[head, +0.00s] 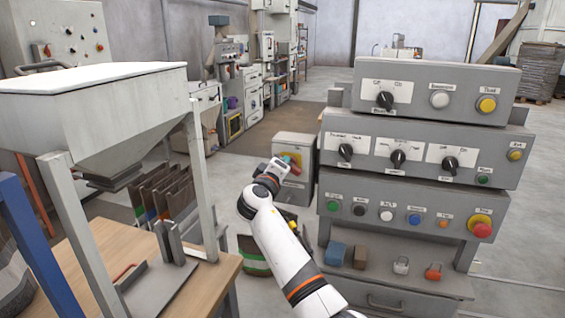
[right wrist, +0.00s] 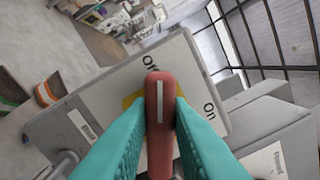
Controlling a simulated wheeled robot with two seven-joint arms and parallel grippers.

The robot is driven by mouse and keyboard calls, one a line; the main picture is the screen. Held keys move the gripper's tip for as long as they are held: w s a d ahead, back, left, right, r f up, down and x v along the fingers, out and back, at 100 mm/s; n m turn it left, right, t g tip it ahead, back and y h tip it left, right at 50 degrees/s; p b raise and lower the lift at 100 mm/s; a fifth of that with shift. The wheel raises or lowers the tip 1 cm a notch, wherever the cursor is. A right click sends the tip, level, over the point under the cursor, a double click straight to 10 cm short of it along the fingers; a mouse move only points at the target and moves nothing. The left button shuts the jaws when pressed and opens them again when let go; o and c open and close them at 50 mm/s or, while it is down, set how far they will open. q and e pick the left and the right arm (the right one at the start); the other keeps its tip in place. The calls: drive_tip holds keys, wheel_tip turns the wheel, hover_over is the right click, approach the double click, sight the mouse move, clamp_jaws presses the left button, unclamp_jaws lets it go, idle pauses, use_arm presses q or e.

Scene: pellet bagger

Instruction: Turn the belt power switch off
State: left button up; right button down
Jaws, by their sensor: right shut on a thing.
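The belt power switch has a red handle (right wrist: 160,120) with a white line along it, in front of a yellow plate (right wrist: 129,101) that is mostly hidden. Its grey box (head: 297,146) stands left of the control panels in the head view. My right gripper (right wrist: 162,115) is shut on the red handle, one teal finger on each side. In the right wrist view the handle's far end points up, close to the word "Off"; the word "On" is off to its right. In the head view my right gripper (head: 277,172) covers part of the switch. My left gripper is not in view.
Stacked grey control panels (head: 420,150) with knobs and buttons stand just right of my right arm. A hopper (head: 95,110) on a wooden table (head: 105,235) stands at left. A green-banded bin (head: 254,262) is on the floor below the arm.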

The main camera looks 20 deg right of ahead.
drive_tip(key=n+p, duration=0.2)
drive_tip(key=n, duration=0.3)
drive_tip(key=shift+n+p, duration=0.3)
drive_tip(key=shift+n, duration=0.1)
idle(0.3)
drive_tip(key=c, duration=1.3)
unclamp_jaws()
drive_tip(key=shift+f, duration=0.25)
drive_tip(key=shift+w+f, duration=0.15)
drive_tip(key=b+v, duration=0.1)
drive_tip(key=v, duration=1.1)
drive_tip(key=shift+b, duration=0.35)
